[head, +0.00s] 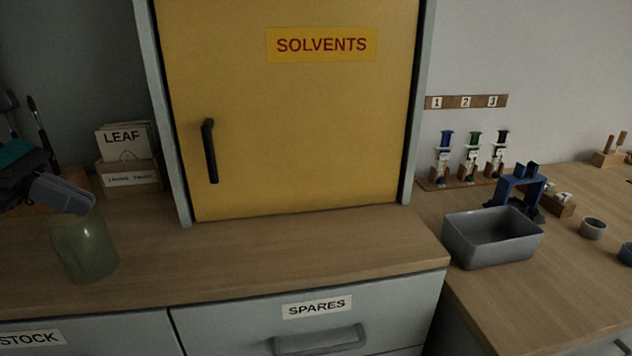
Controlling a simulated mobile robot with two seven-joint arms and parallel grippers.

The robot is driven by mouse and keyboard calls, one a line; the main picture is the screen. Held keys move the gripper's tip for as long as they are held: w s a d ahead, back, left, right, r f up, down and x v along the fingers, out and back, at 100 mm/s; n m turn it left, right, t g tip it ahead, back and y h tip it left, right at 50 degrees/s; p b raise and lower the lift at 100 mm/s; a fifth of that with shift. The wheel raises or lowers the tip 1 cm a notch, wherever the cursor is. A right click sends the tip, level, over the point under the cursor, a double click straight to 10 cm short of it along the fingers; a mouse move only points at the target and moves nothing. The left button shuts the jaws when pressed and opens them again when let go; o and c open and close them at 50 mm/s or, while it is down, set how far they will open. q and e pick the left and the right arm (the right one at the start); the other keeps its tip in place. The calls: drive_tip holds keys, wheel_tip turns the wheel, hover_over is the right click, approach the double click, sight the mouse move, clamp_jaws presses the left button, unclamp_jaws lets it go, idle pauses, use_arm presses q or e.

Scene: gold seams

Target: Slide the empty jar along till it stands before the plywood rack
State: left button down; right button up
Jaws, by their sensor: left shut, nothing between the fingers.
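The empty jar (84,250) is greenish clear glass and stands upright on the wooden counter at the left. My left gripper (80,203) is shut with nothing in it. Its fingertips are at the jar's top and hide part of the rim; I cannot tell whether they touch the glass. A small wooden rack (131,189), which looks like the plywood one, holds LEAF booklets (124,143) against the back wall. It is behind the jar and to its right. My right gripper is out of view.
A yellow SOLVENTS cabinet (290,125) stands right of the rack. Brushes (38,128) stand at the far left. The counter (270,250) before the cabinet is clear. A grey bin (490,240) and a blue stand (520,190) are on the right-hand bench.

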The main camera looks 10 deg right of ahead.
use_arm(q)
drive_tip(key=shift+a+f, duration=0.6)
drive_tip(key=shift+f, duration=0.05)
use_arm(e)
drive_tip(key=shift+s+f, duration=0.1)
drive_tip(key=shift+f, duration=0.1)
use_arm(q)
drive_tip(key=shift+r, duration=0.5)
drive_tip(key=p+v, duration=0.2)
drive_tip(key=v, duration=1.1)
drive_tip(key=shift+p, duration=0.4)
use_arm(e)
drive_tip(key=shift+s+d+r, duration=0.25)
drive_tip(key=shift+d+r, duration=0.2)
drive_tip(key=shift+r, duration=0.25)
use_arm(q)
drive_tip(key=shift+d, duration=0.15)
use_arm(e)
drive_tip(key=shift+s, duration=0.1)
